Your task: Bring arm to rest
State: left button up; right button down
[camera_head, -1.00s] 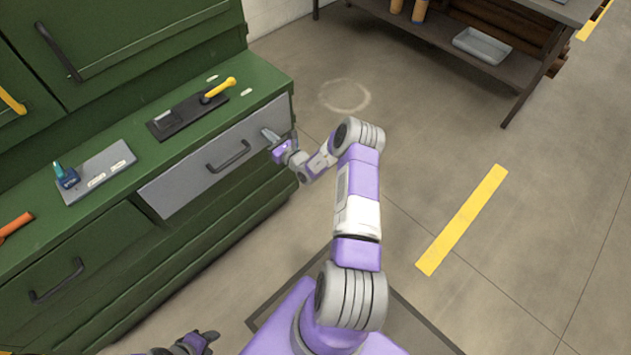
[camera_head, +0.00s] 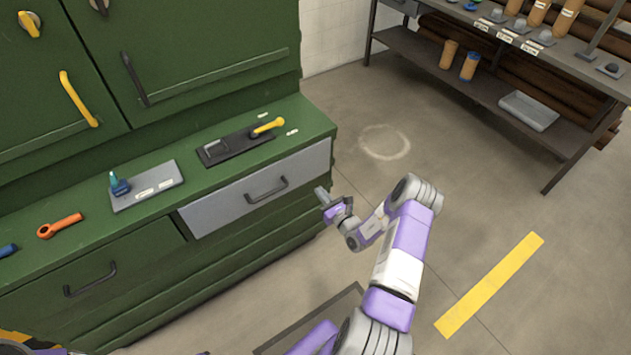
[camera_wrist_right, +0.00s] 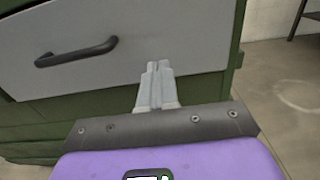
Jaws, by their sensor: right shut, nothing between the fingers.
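My right arm, purple, white and grey, reaches up from the bottom right in the head view. Its right gripper (camera_head: 322,194) is beside the right end of the grey drawer (camera_head: 240,203) in the green cabinet. In the right wrist view the fingers (camera_wrist_right: 158,68) are together and empty, in front of the drawer face and right of its dark handle (camera_wrist_right: 77,51). A gap from the handle is visible. Only slivers of my left arm show at the bottom left edge of the head view; its jaws cannot be made out.
The green cabinet top (camera_head: 300,120) holds a black tray with a yellow-handled tool (camera_head: 267,127), a grey plate (camera_head: 150,188) with a blue-green item, and an orange tool (camera_head: 60,226). A shelf table (camera_head: 480,90) stands at the back right. Floor between is clear.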

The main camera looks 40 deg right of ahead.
jog(key=shift+s+a, duration=0.15)
jog(key=shift+s, duration=0.95)
jog(key=shift+s+a, duration=0.1)
jog(key=shift+s, duration=0.95)
jog(key=s+a+f+n+g+y, duration=0.2)
jog(key=a+n+g+y, duration=0.4)
jog(key=a, duration=0.8)
jog(key=s+a+f+n+g+y, duration=0.1)
jog(key=s+a+n+g+y, duration=0.45)
jog(key=a, duration=0.85)
jog(key=s+a+f+n+g+h, duration=0.1)
jog(key=s+a+n, duration=0.3)
jog(key=n, duration=0.7)
jog(key=s+a+f+n+g+h, duration=0.2)
jog(key=s+a+n+g+h, duration=0.1)
jog(key=n, duration=0.9)
jog(key=shift+s+a+f+g+h, duration=0.15)
jog(key=shift+s+a+g+h, duration=0.3)
jog(key=shift+s+g, duration=0.6)
